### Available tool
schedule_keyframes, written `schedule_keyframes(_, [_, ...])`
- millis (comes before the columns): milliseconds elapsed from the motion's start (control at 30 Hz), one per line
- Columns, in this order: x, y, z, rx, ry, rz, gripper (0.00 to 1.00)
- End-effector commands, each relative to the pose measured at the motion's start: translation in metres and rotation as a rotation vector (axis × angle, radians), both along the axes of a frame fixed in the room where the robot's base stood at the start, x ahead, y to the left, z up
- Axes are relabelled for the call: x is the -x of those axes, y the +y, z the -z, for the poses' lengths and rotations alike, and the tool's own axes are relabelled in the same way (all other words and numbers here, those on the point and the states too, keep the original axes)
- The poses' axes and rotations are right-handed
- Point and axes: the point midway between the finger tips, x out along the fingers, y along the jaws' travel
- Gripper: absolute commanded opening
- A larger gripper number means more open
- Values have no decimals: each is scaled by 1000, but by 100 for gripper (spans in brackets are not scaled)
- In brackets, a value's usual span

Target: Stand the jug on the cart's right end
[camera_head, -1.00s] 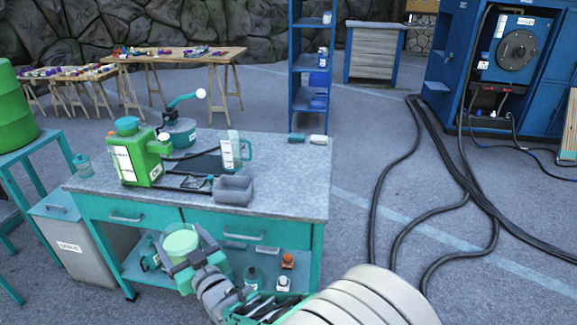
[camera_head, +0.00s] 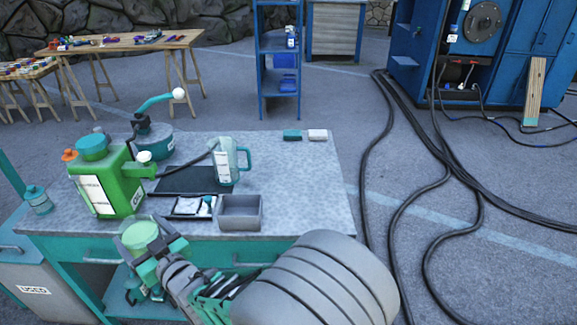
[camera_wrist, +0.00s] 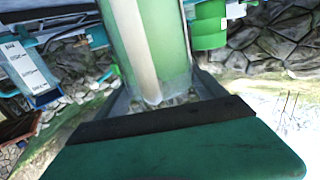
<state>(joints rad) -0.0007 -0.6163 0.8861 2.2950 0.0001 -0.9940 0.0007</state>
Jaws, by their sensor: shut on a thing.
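My gripper (camera_head: 157,251) is shut on a clear jug (camera_head: 139,233) with pale green contents, held in front of the cart's front edge, left of its middle. In the wrist view, a green surface with a pale strip, apparently the jug (camera_wrist: 165,50), fills the space between the fingers. The cart (camera_head: 290,180) has a grey speckled top and teal drawers. The right end of its top is mostly bare. A second clear jug (camera_head: 226,165) with a teal handle and white label stands upright on the top.
A green oil can (camera_head: 120,185), a teal oiler (camera_head: 155,140), a dark mat and a grey open box (camera_head: 240,212) occupy the top's left and middle. Two small blocks (camera_head: 292,135) lie at the back right edge. Black cables (camera_head: 375,160) run over the floor to the right.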

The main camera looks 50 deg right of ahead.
Motion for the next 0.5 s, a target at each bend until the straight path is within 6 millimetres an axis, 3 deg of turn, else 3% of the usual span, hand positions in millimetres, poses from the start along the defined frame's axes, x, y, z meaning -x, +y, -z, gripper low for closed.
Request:
schedule_keyframes(267, [-6,-10,-6,2,-7,21,8])
schedule_keyframes(500, [-23,-48,-18,8,-7,102,8])
